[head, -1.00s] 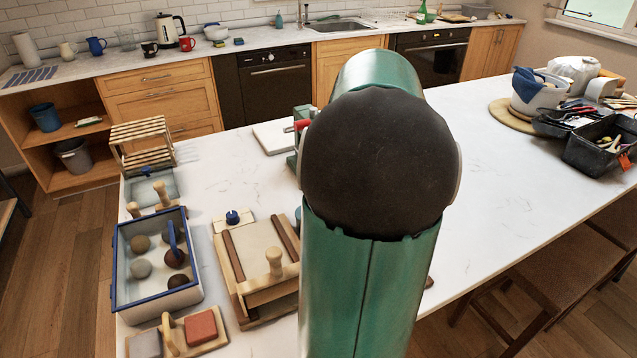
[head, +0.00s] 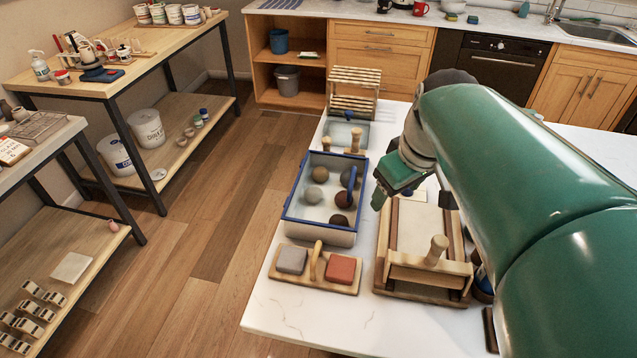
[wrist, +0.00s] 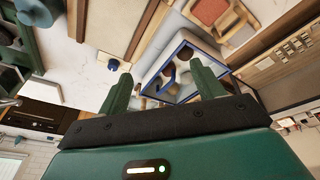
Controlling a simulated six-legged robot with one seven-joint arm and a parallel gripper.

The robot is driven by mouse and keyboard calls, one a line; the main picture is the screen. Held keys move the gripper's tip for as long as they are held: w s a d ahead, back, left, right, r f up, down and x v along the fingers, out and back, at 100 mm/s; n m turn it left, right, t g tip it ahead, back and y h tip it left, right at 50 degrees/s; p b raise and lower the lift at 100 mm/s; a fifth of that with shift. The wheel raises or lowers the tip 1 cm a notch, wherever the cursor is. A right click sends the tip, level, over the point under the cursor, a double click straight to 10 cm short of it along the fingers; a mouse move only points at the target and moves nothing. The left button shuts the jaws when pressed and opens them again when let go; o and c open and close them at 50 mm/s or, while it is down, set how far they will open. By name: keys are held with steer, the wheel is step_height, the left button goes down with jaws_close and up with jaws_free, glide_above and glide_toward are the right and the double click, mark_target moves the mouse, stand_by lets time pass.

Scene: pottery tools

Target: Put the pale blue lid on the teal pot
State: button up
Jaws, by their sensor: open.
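My gripper (head: 379,198) is open and empty above the counter, between the blue-rimmed tray and the wooden frame. In the wrist view its two green fingers (wrist: 160,72) stand apart with nothing between them. I cannot make out the pale blue lid or the teal pot for certain. A blue-grey rounded thing (wrist: 35,12) shows at the wrist view's upper left, cut off by the edge. A bluish thing (head: 484,284) shows beside the wooden frame in the head view, mostly hidden by my arm. I cannot tell what either is.
The blue-rimmed tray (head: 291,212) holds several clay balls. A wooden frame (head: 384,259) with a knob stands to its right, and a wooden board (head: 300,283) with grey and red blocks in front. A slatted rack (head: 352,87) stands behind. Shelves (head: 160,98) line the left.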

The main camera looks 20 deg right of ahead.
steer(key=s+a+f+m+t, duration=0.1)
steer(key=s+a, duration=0.1)
steer(key=a, duration=0.3)
steer(key=s+a+f+m+t, duration=0.1)
steer(key=s+a, duration=0.1)
steer(key=a, duration=0.4)
steer(key=shift+s+a+f+m, duration=0.15)
steer(key=shift+s+a+m, duration=0.15)
stand_by(0.4)
